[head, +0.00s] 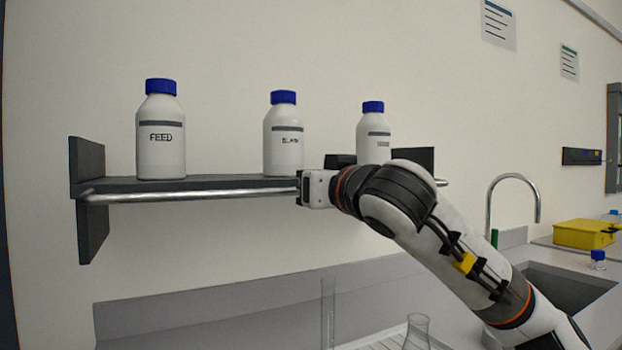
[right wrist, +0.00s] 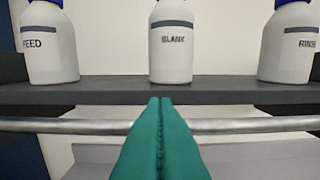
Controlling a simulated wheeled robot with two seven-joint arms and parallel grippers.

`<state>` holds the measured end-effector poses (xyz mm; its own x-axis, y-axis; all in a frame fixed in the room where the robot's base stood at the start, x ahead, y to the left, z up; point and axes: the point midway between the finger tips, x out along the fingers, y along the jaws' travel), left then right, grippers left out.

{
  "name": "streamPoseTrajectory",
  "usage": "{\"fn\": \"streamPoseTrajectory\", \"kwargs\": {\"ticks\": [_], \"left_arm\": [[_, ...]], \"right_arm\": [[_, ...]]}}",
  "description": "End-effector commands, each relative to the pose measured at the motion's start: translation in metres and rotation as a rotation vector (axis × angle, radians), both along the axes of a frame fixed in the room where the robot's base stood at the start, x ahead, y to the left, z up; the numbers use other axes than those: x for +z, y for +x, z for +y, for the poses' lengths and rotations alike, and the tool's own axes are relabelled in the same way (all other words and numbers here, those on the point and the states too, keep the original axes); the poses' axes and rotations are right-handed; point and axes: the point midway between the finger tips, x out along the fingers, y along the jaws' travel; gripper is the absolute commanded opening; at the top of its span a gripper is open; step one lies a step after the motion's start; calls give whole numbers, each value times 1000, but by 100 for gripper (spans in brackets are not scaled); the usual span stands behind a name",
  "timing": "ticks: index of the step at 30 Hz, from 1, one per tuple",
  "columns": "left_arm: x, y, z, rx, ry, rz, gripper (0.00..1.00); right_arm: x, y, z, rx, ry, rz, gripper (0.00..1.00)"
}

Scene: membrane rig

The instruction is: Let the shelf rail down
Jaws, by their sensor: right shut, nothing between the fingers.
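The shelf rail (head: 200,195) is a silver bar along the front of the dark shelf (head: 225,183), at about the height of the shelf board. In the right wrist view the rail (right wrist: 60,125) runs straight across, below the shelf's front edge (right wrist: 60,93). My right gripper (head: 299,188) is at the middle of the rail. Its teal fingers (right wrist: 160,105) are pressed together, empty, and hide a short piece of the rail. I cannot tell whether they touch it. My left gripper is not in view.
On the shelf stand three white, blue-capped bottles: FEED (head: 161,140), BLANK (head: 283,145) and RINSE (head: 373,140). Below are a glass cylinder (head: 328,310) and a flask (head: 417,332). A tap (head: 490,200), sink (head: 560,285) and yellow box (head: 584,234) are at the right.

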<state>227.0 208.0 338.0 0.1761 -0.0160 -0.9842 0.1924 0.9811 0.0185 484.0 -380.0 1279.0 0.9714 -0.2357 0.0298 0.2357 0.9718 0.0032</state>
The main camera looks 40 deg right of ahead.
Motion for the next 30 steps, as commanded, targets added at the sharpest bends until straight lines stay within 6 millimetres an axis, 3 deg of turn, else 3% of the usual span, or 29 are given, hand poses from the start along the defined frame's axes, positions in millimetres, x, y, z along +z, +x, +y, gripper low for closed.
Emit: {"fn": "streamPoseTrajectory", "kwargs": {"ticks": [1, 8, 30], "left_arm": [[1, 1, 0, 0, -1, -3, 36], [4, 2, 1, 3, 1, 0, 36], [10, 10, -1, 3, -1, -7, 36]], "right_arm": [[-10, 2, 1, 2, 0, 24, 0], [-20, 4, 3, 3, -2, 35, 0], [-21, 2, 0, 0, 3, 24, 0]]}}
